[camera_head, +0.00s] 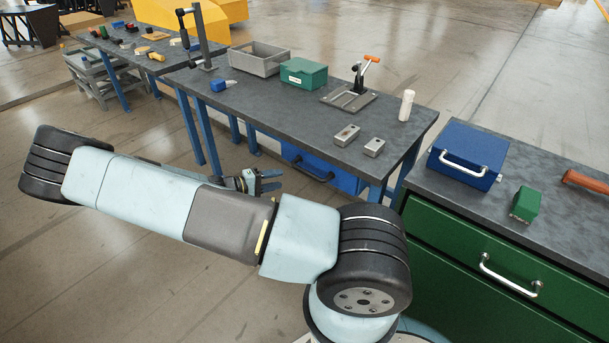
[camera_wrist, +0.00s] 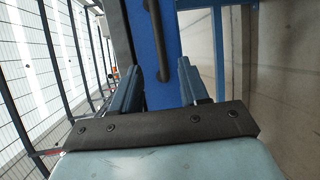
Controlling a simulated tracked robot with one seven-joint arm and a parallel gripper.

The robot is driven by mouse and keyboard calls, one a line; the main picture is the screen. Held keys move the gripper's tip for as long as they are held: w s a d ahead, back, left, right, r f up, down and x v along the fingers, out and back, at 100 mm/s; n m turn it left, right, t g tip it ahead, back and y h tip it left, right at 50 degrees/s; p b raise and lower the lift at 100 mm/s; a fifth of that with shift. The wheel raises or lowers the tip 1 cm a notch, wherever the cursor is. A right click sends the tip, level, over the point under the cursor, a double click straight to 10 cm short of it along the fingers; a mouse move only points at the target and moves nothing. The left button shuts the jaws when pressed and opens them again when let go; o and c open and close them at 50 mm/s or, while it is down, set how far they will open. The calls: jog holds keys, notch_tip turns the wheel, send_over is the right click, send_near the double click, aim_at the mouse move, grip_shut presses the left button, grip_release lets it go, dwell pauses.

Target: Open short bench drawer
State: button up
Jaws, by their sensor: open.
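The blue drawer (camera_head: 340,178) hangs under the right end of the grey-topped bench and looks closed. Its dark bar handle (camera_head: 312,168) runs across its front. In the wrist view the blue drawer front (camera_wrist: 170,62) fills the middle, with the dark handle (camera_wrist: 152,40) running away from the upper edge. My gripper (camera_head: 281,180) is open and empty, left of the drawer front and apart from the handle in the head view. In the wrist view my gripper (camera_wrist: 160,78) has its two fingers spread, with the handle ahead between them.
The bench top (camera_head: 300,110) bears a grey bin (camera_head: 259,62), a green box (camera_head: 303,73), a toggle clamp (camera_head: 352,92) and small metal blocks. A blue bench leg (camera_head: 195,125) stands beyond my gripper. A green cabinet (camera_head: 480,260) stands at right.

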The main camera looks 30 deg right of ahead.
aim_at(305, 173)
jog(key=d, duration=0.4)
jog(key=d+f, duration=0.1)
jog(key=d, duration=0.3)
jog(key=d+f, duration=0.1)
jog(key=d, duration=0.3)
jog(key=shift+s+d+f, duration=0.15)
jog(key=shift+s+d, duration=0.15)
jog(key=shift+s, duration=0.05)
jog(key=shift+c, duration=0.2)
grip_shut()
jog(key=shift+f, duration=0.1)
